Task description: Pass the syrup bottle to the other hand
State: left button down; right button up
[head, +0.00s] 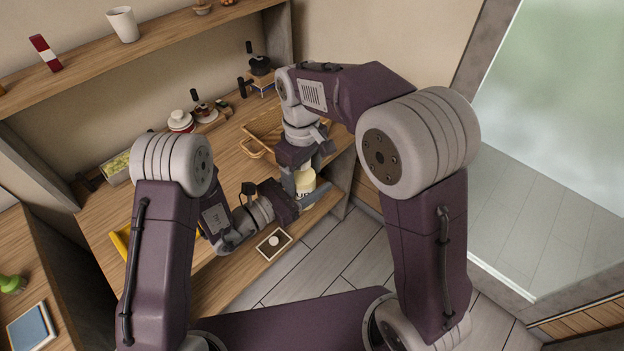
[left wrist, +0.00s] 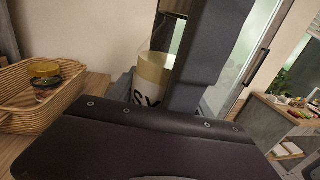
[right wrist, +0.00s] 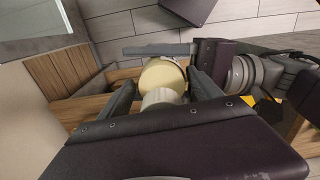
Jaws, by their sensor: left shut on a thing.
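The syrup bottle (head: 306,183), cream-yellow with a white section and dark lettering, stands out past the front of the counter. My left gripper (head: 308,199) is shut on it from the side. The bottle also shows in the left wrist view (left wrist: 152,75), partly hidden by a dark finger. My right gripper (head: 303,172) reaches down from above. In the right wrist view the bottle (right wrist: 162,78) lies between the right gripper's fingers (right wrist: 162,92), which are spread on both sides of it. Whether they touch it is hard to tell.
A wicker basket (head: 250,147) sits on the counter behind the grippers; a jar (left wrist: 45,75) stands in it. A small dark framed item (head: 273,244) lies near the counter's front edge. Several jars and cups stand further back. Open floor lies to the right.

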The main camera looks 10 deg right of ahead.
jog(key=shift+a, duration=0.1)
notch_tip(320, 180, up, 12)
jog(key=s+d+f+m, duration=0.4)
jog(key=s+d+f, duration=0.1)
jog(key=f, duration=0.5)
jog(key=s+d+f+m+t, duration=0.1)
jog(key=s+d+f+m, duration=0.3)
jog(key=f, duration=0.7)
jog(key=s+d, duration=0.2)
jog(key=s, duration=0.1)
jog(key=shift+s+f, duration=0.15)
jog(key=shift+s, duration=0.25)
